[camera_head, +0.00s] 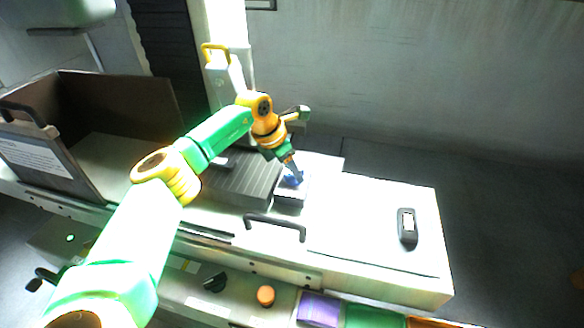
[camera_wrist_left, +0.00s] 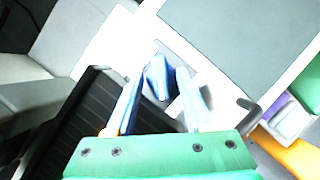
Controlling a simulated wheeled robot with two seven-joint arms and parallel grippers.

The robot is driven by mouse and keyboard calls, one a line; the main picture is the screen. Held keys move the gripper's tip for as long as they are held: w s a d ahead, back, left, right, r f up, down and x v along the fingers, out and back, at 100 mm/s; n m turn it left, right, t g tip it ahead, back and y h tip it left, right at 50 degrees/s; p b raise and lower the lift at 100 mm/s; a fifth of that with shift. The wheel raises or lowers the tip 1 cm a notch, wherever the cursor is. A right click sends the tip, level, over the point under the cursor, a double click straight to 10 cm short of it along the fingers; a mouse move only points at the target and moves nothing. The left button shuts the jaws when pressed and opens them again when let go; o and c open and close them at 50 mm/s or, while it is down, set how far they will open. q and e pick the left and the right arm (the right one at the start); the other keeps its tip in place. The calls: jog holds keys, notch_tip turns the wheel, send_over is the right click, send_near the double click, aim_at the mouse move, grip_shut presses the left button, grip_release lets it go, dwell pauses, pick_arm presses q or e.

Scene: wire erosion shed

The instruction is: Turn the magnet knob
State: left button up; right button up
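The blue magnet knob (camera_wrist_left: 158,79) shows in the left wrist view between my left gripper's fingertips. My right gripper is not in view.
A dark ribbed block (camera_head: 240,178) stands left of the knob. A black bar handle (camera_head: 275,224) is in front. A white cabinet top (camera_head: 365,220) with a dark device (camera_head: 407,226) lies to the right. An open-topped bin (camera_head: 120,140) is at left.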

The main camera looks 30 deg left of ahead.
pick_arm(q)
jog(key=b+v, duration=0.1)
jog(key=v, duration=0.6)
jog(key=shift+b, duration=0.35)
